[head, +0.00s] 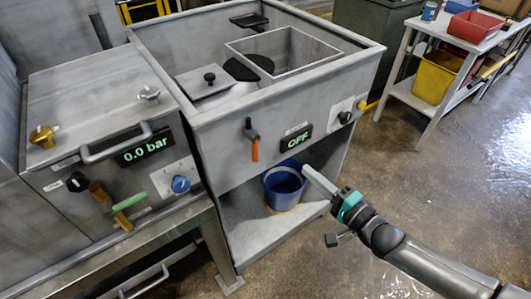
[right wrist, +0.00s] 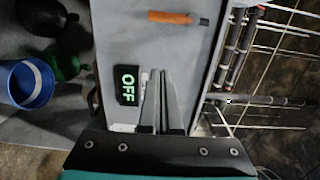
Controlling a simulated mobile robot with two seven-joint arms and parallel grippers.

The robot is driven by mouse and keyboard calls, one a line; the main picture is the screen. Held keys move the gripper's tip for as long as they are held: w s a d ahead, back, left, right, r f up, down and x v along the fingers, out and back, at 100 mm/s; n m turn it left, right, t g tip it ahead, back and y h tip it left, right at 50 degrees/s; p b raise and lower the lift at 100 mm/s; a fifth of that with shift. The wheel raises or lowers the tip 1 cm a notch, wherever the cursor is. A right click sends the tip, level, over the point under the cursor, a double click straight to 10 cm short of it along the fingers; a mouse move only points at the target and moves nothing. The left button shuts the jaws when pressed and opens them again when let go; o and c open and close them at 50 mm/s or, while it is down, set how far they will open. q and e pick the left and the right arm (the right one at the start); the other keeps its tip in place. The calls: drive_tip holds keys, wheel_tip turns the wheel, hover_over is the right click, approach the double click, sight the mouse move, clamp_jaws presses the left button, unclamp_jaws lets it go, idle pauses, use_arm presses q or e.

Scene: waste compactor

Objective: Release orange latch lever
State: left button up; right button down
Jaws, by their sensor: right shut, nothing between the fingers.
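The orange latch lever (head: 254,148) hangs down from a dark pivot on the front panel of the open grey bin unit. It also shows near the top of the right wrist view (right wrist: 170,18), lying sideways there. My right gripper (head: 308,170) is in front of the panel, below and to the right of the lever and apart from it. Its two fingers are together with nothing between them, as the right wrist view also shows (right wrist: 160,80). My left gripper is in neither view.
A display reading OFF (head: 296,139) is right of the lever, with a dark knob (head: 345,117) farther right. A blue bucket (head: 285,184) stands on the shelf below. The unit with the 0.0 bar display (head: 145,149) is at left.

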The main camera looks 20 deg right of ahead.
idle(0.3)
drive_tip(key=w+a+b, duration=0.1)
drive_tip(key=w+a, duration=0.6)
drive_tip(key=w, duration=0.1)
drive_tip(key=shift+w+a, duration=0.3)
drive_tip(key=shift+a, duration=0.1)
